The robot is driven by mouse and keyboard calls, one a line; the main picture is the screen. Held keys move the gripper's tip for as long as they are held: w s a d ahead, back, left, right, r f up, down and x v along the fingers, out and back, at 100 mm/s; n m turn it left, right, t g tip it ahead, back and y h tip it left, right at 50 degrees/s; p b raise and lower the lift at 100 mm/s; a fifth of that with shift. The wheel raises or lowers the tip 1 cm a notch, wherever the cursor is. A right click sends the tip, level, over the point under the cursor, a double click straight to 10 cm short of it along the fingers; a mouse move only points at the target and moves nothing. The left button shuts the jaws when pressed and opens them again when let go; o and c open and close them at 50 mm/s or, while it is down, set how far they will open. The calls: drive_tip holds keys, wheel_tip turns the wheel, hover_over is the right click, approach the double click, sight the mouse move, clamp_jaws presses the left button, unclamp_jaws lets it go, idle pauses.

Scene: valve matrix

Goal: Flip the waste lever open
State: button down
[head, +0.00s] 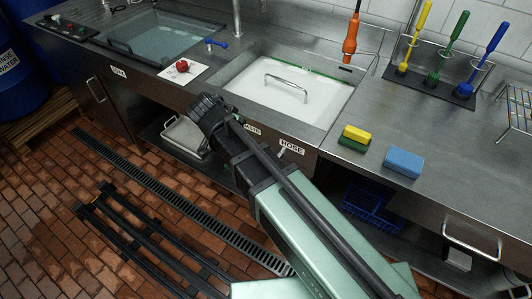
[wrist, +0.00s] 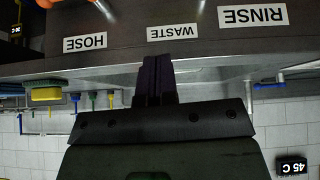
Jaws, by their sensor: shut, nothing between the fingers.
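The white WASTE label (wrist: 172,33) is on the front panel in the wrist view, which looks upside down, between the RINSE and HOSE labels. In the head view the WASTE label (head: 252,128) is partly covered by my arm. I cannot clearly make out the waste lever in either view. My gripper (wrist: 157,75) has its dark fingers together and empty, with their tips showing just below the WASTE label in the wrist view. In the head view my dark wrist end is at the counter's front edge, and the fingertips cannot be told apart there.
The HOSE label (head: 292,147) is right of WASTE. A lidded basin (head: 335,105) is set in the counter behind my arm. A red knob (head: 182,66) and a blue lever (head: 216,43) are farther left. Yellow and blue sponges (head: 404,161) lie on the right.

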drive_tip(key=shift+w+a+m, duration=0.25)
drive_tip(key=shift+a+m, duration=0.15)
drive_tip(key=shift+a, duration=0.05)
drive_tip(key=shift+f, duration=0.1)
drive_tip(key=b+x, duration=0.9)
drive_tip(key=x, duration=0.1)
drive_tip(key=shift+f, duration=0.25)
wheel_tip(320, 180, down, 3)
drive_tip(key=b, duration=0.2)
drive_tip(key=shift+s+a+r+b, duration=0.1)
drive_tip(key=shift+s+b, duration=0.05)
drive_tip(key=shift+b, duration=0.25)
drive_tip(key=shift+s+a+f+b, duration=0.1)
drive_tip(key=shift+s+f+b, duration=0.05)
drive_tip(key=shift+f+b, duration=0.15)
